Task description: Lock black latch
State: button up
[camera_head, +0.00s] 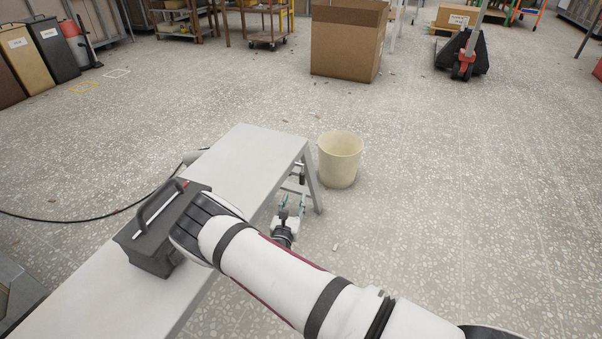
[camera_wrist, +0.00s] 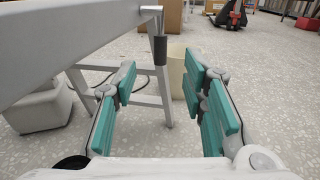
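The black latch (camera_wrist: 160,51) is a short dark sleeve on a thin metal strut below the bench top, by the bench legs in the wrist view. In the head view a small dark piece (camera_head: 302,174) under the bench's far end appears to be the same latch. My gripper (camera_wrist: 158,76) has teal finger pads set wide apart with nothing between them. The latch shows ahead of the fingers, in the gap between them, apparently not touching. In the head view my gripper (camera_head: 292,203) is low beside the bench's right edge, pointing towards its far legs.
The grey bench (camera_head: 245,150) runs along the left and carries a black toolbox (camera_head: 160,232). A cream bucket (camera_head: 340,160) stands just beyond the bench's far end. A cardboard box (camera_head: 345,45) is farther back. A black cable (camera_head: 70,221) lies left. Floor to the right is clear.

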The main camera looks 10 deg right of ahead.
aim_at(302, 177)
jog(key=b+x, duration=0.4)
jog(key=x, duration=0.8)
jog(key=shift+w+f+b, duration=0.1)
jog(key=shift+f+b, duration=0.05)
jog(key=shift+b, duration=0.15)
jog(key=shift+x, duration=0.8)
grip_shut()
